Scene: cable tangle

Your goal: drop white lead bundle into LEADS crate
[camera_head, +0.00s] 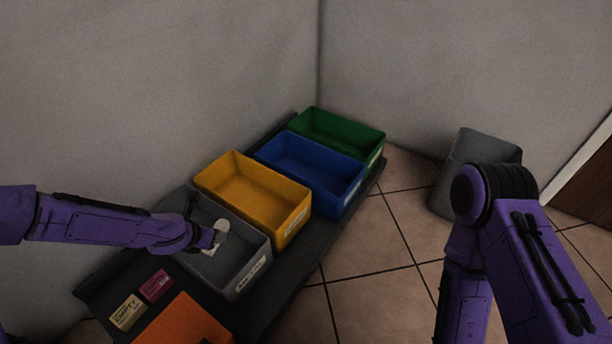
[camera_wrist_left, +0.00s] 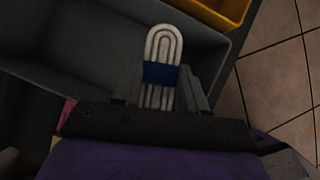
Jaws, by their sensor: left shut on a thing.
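The white lead bundle (camera_wrist_left: 163,48) has a dark blue band around its middle in the left wrist view. My left gripper (camera_wrist_left: 164,88) is shut on it. In the head view the bundle (camera_head: 221,227) shows at the tip of my left gripper (camera_head: 215,236), over the grey crate (camera_head: 259,269). That crate has a white label on its front whose text is too small to read. The crate (camera_wrist_left: 215,50) also shows below the bundle in the left wrist view. The bundle's height above the crate floor is hard to tell. My right gripper is out of view.
Yellow (camera_head: 296,222), blue (camera_head: 341,198) and green (camera_head: 374,150) crates stand in a row beyond the grey one on a dark bench. A pink box (camera_head: 156,285), a tan box (camera_head: 128,312) and an orange thing (camera_head: 184,322) are nearer. A grey bin (camera_head: 445,190) stands on the tiled floor.

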